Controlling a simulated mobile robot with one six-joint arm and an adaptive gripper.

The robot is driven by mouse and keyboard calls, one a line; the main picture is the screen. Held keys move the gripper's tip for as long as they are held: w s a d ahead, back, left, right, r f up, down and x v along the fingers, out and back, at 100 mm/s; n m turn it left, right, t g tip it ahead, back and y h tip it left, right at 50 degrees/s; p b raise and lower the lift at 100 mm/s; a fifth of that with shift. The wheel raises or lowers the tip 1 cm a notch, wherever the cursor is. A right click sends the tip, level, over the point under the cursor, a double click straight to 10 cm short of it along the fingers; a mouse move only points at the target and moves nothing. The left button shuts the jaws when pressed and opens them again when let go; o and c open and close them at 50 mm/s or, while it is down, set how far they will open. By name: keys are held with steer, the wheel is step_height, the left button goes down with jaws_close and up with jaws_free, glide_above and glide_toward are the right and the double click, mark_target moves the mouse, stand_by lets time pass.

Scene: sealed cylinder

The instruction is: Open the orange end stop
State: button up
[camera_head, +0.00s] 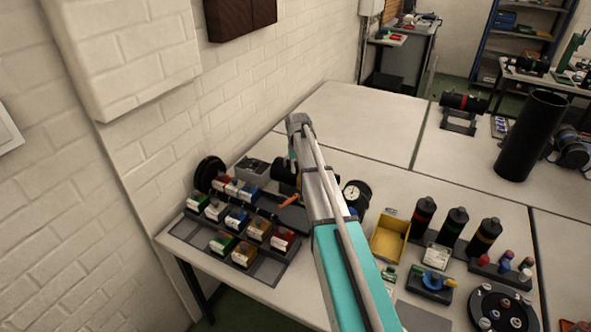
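A small orange piece (289,201), which may be the end stop, shows just left of my arm on the near part of the table. It lies close to a dark cylindrical part (283,174) that my arm partly covers. My arm rises from the bottom of the picture and bends down at its far end, above this spot. The end of my arm, with my gripper (293,162), hangs near the dark part. The fingers are too small and too covered to tell whether they are open, or touch anything.
A tray (270,270) of several coloured boxes stands left. A round gauge (356,192) is right of my arm. A yellow bin (389,241), black bottles (453,228) and a tall black cylinder (532,135) stand farther right. The white table (365,115) behind is clear.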

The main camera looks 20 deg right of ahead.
mark_target(279, 207)
steer(key=o, duration=0.4)
steer(key=shift+s+a, duration=0.15)
steer(key=s+a, duration=0.1)
steer(key=s+a+f+b, duration=0.1)
steer(key=s+a, duration=0.1)
steer(key=s+a+f+b, duration=0.1)
steer(key=s+a, duration=0.1)
steer(key=shift+s, duration=0.1)
steer(key=s+a+f+b, duration=0.2)
steer(key=f+b, duration=0.1)
steer(key=s+a+f+b, duration=0.1)
steer(key=shift+a+f, duration=0.1)
steer(key=shift+f, duration=0.05)
steer(key=shift+s+a+f+b, duration=0.25)
steer(key=shift+f+b, duration=0.4)
steer(key=shift+b, duration=0.05)
steer(key=shift+s+a+f+b, duration=0.2)
steer(key=shift+f+b, duration=0.5)
steer(key=shift+b, duration=0.05)
steer(key=shift+s+a+f+b, duration=0.25)
steer(key=shift+f+b, duration=0.4)
steer(key=shift+b, duration=0.05)
